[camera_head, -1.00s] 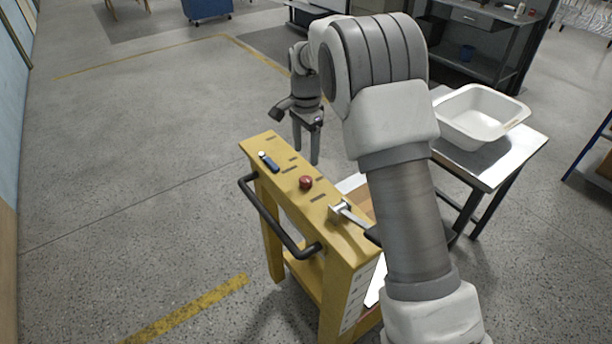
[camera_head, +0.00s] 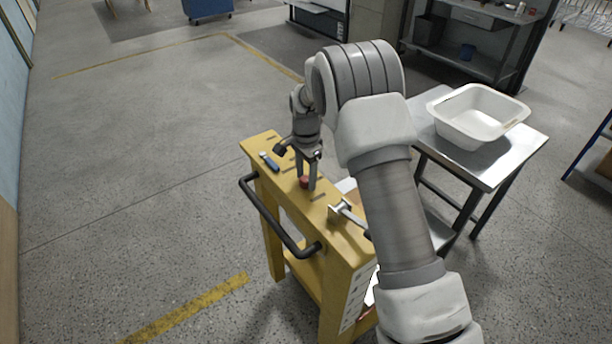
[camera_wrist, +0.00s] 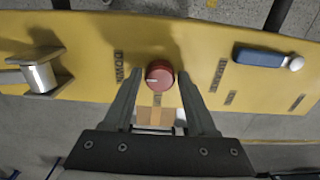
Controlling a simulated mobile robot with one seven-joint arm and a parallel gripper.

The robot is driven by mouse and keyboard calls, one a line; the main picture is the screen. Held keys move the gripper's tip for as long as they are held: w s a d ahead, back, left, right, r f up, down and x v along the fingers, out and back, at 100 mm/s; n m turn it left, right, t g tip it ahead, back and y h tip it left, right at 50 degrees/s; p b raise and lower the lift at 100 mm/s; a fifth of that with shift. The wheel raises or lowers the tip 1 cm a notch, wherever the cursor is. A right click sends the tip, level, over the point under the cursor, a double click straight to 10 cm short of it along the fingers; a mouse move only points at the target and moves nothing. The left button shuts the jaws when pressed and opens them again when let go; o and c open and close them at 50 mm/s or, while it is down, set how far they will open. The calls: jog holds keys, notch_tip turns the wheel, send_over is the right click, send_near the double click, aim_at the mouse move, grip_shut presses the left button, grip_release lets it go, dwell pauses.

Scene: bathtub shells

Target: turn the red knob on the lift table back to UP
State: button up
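The red knob (camera_head: 303,182) sits on the yellow top of the lift table (camera_head: 262,145), partly hidden by my fingers in the head view. In the wrist view the knob (camera_wrist: 160,75) lies between my fingertips, with a pale mark on its left side. A dark label (camera_wrist: 119,66) left of it seems to read DOWN; another label (camera_wrist: 217,75) stands to its right, too small to read surely. My gripper (camera_head: 308,178) points down over the knob. In the wrist view my gripper (camera_wrist: 160,78) is open, with a gap on both sides of the knob.
A blue-handled lever (camera_head: 270,162) and a metal spool-like fitting (camera_head: 345,212) flank the knob on the panel. A black push handle (camera_head: 270,220) runs along the table's side. A white tub (camera_head: 480,115) stands on a metal table (camera_head: 500,160) to the right. The floor at left is clear.

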grip_shut()
jog(key=n+b, duration=0.1)
jog(key=n, duration=0.3)
jog(key=shift+n+b, duration=0.4)
jog(key=n+b, duration=0.1)
jog(key=n, duration=0.8)
jog(key=shift+n, duration=2.1)
